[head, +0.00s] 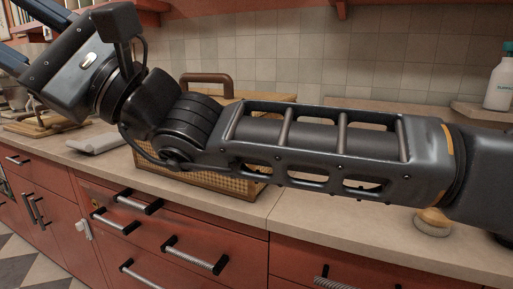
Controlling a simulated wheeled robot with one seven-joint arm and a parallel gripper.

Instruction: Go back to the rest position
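My arm stretches across the picture from the right edge to the upper left, above the counter. My gripper (18,30) is at the top left corner and points up and left. Its two dark bluish fingers stand apart, and the background shows between them. The fingertips are cut off by the picture edge. I see nothing held between the visible parts of the fingers.
A wicker basket (213,183) with a brown handle stands on the counter (330,218), partly hidden behind my arm. A white bottle (499,82) stands on a ledge at right. A round wooden-topped item (433,224) sits below my arm. Red drawers (175,225) line the front.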

